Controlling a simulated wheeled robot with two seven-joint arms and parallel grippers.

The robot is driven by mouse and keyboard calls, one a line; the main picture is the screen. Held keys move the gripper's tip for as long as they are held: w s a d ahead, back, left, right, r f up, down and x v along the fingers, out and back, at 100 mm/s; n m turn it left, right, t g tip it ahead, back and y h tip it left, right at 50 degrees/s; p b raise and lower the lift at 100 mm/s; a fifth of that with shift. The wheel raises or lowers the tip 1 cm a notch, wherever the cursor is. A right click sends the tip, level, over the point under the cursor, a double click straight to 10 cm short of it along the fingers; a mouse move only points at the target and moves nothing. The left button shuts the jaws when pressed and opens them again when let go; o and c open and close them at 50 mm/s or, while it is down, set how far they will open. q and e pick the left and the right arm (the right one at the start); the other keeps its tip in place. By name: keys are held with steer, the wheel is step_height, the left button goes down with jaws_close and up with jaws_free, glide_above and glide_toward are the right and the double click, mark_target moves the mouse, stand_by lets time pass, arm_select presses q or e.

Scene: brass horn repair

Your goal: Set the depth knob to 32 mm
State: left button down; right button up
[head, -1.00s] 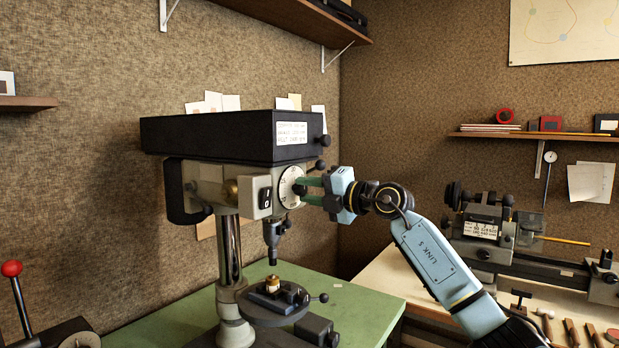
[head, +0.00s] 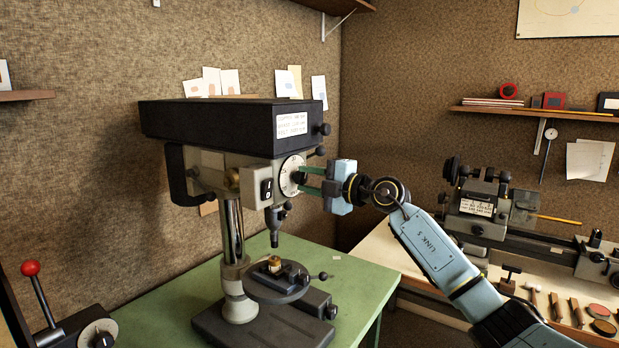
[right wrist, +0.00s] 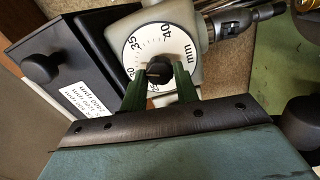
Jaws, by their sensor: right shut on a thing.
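The drill press (head: 230,130) stands on the green bench. Its depth knob shows in the right wrist view as a black grip (right wrist: 159,72) at the centre of a white dial (right wrist: 160,38) marked in mm, with 30, 35 and 40 legible. In the head view the dial (head: 291,173) is on the front of the drill head. My right gripper (head: 303,179) is at the dial, its green fingers shut on the black knob between them (right wrist: 159,76). The fingers hide part of the dial's lower numbers, and I cannot tell the exact setting. My left gripper is out of view.
A black-handled knob (right wrist: 40,68) and a white label are beside the dial. The drill chuck (head: 275,222) hangs below, above the round work table (head: 262,290). A red-ball lever (head: 31,268) stands at left. A lathe (head: 485,205) and hand tools occupy the right bench.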

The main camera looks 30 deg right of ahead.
steer(key=o, duration=1)
steer(key=shift+s+d+f, duration=0.1)
steer(key=shift+s+d, duration=0.2)
steer(key=shift+s, duration=0.2)
steer(key=b+v, duration=0.5)
steer(key=v, duration=0.7)
steer(key=shift+s, duration=0.15)
